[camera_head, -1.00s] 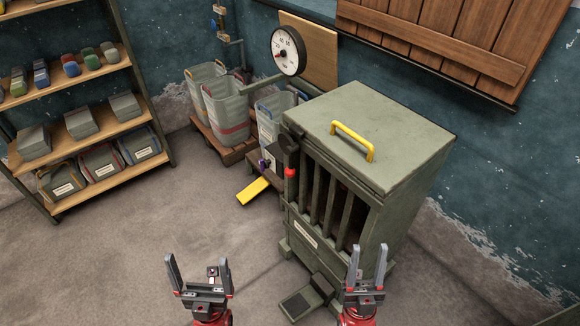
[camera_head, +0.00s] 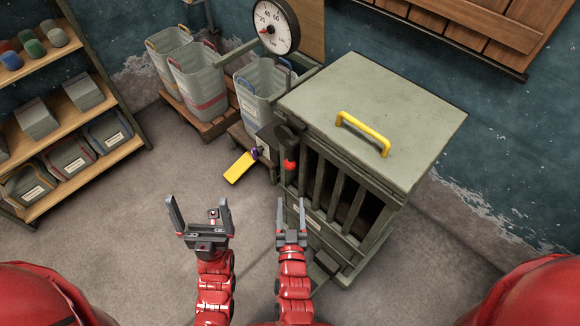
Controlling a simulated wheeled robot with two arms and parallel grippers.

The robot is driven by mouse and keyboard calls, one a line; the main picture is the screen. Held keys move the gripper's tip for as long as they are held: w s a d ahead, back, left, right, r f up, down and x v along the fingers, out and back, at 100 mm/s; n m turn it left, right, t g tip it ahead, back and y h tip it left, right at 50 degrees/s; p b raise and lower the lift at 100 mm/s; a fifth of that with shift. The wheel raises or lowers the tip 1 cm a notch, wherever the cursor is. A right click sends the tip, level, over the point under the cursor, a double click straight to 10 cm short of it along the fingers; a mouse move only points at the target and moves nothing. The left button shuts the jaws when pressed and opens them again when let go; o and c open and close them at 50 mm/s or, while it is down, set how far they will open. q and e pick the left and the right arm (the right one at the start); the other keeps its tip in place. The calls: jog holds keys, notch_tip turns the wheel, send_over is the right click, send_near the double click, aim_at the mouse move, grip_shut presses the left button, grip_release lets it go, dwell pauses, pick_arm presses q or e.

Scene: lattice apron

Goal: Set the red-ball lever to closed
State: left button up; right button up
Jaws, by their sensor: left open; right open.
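The red ball (camera_head: 290,165) of the lever shows at the left front edge of the green slatted cabinet (camera_head: 375,115), just below a dark upright housing. The lever's arm is too small and dark to make out, so its exact setting cannot be told. My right gripper (camera_head: 291,208) is open and empty, in front of the cabinet's left side and below the red ball in the picture, apart from it. My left gripper (camera_head: 198,208) is open and empty over the floor, further left. Its fingers point up the picture.
A yellow pedal-like plate (camera_head: 241,167) sticks out left of the cabinet. A dial scale (camera_head: 276,27) and grey bins (camera_head: 198,80) stand behind. A yellow handle (camera_head: 363,133) is on the cabinet's top. Shelves (camera_head: 70,105) stand at left. The floor (camera_head: 145,215) between is clear.

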aim_at(290, 169)
jog(key=w+b, duration=0.2)
jog(key=w, duration=0.4)
jog(key=w+b, duration=0.3)
jog(key=w, duration=0.3)
jog(key=shift+w+f, duration=0.2)
jog(key=shift+w, duration=0.05)
jog(key=shift+w+r, duration=0.2)
jog(key=shift+w, duration=0.25)
grip_shut()
jog(key=shift+a+f, duration=0.1)
